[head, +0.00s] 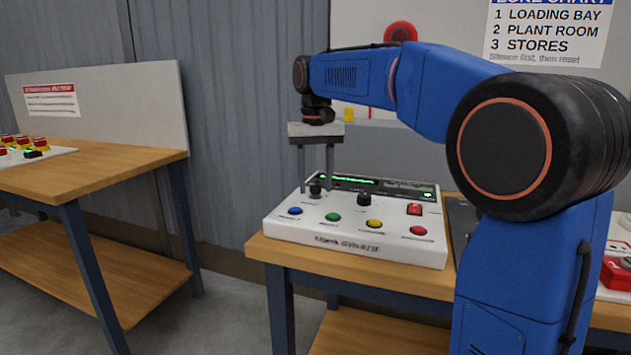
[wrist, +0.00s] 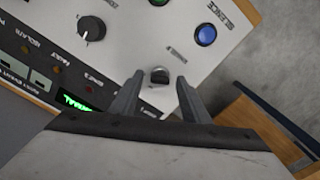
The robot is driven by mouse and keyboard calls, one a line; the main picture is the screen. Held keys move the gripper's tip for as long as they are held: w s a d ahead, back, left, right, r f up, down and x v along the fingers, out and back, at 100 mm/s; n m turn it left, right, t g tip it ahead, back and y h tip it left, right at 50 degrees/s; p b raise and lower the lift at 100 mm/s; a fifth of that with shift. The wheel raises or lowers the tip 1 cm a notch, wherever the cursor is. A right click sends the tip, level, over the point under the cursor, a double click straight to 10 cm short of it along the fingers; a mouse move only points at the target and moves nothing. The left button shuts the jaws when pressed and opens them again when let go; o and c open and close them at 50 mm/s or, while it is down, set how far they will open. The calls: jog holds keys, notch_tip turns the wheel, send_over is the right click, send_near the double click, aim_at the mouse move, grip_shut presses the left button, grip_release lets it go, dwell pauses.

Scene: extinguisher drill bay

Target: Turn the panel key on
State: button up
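The white control panel (head: 352,238) sits on a wooden bench, with a green-lit display along its back. Its small dark key switch (wrist: 160,74) is at the panel's back left corner; it also shows in the head view (head: 316,189). My gripper (head: 317,183) points down over that corner. Its two fingers are apart, one on each side of the key switch, with visible gaps in the wrist view (wrist: 160,80). I cannot tell whether either finger touches it. The key's label is too small to read.
A black knob (head: 364,199) stands right of the key switch. Blue (head: 295,211), green (head: 333,217), yellow (head: 374,223) and red (head: 417,231) buttons line the front, and a red switch (head: 414,209) is at right. Another bench (head: 100,168) stands left across a floor gap.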

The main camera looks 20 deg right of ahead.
notch_tip(320, 180, up, 17)
jog(key=shift+r, duration=0.2)
dwell(0.6)
jog(key=shift+s, duration=0.1)
